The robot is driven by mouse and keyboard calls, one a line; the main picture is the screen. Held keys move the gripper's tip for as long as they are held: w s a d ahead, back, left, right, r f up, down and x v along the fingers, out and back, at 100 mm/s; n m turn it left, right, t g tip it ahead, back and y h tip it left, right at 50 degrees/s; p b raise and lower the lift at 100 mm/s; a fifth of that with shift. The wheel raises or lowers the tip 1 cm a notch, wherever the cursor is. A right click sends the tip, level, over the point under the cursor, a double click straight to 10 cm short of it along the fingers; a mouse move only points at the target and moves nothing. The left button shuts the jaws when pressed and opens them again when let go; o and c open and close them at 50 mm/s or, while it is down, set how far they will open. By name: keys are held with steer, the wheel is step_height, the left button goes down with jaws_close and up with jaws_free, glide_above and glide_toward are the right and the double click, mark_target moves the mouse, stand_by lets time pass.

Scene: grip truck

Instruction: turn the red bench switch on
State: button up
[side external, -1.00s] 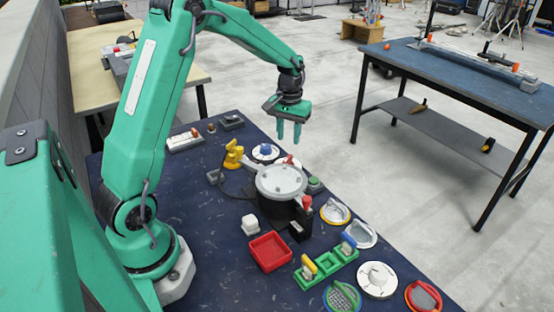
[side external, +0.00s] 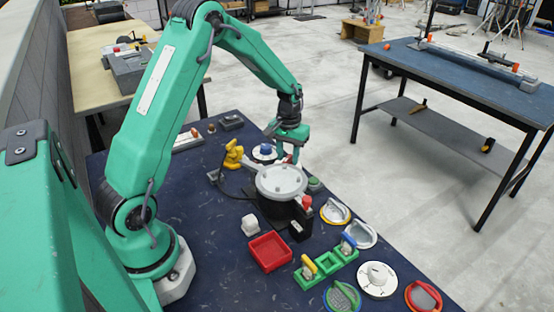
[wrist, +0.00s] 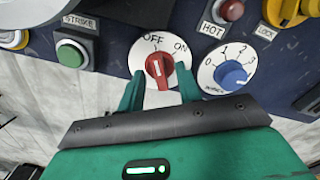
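The red bench switch (wrist: 158,66) is a red knob with a white pointer mark on a round white plate (wrist: 143,57) labelled OFF and ON, in the wrist view. Its mark points up towards OFF. My gripper (wrist: 161,80) is open, with one green finger on each side of the knob's lower part. I cannot tell whether the fingers touch it. In the side view my gripper (side external: 290,152) is low over the switch, which is mostly hidden there by the fingers and the round pot.
A blue numbered dial (wrist: 230,74) sits close right of the switch. A green STRIKE button (wrist: 72,53) is to the left, and a red HOT button (wrist: 229,10) is above right. In the side view a grey-lidded black pot (side external: 281,180) stands just in front of the switch.

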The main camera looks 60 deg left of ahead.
jaws_close()
steer(key=shift+m, duration=0.4)
steer(key=m, duration=1.1)
steer(key=shift+r, duration=0.1)
stand_by(0.3)
jaws_free()
stand_by(0.4)
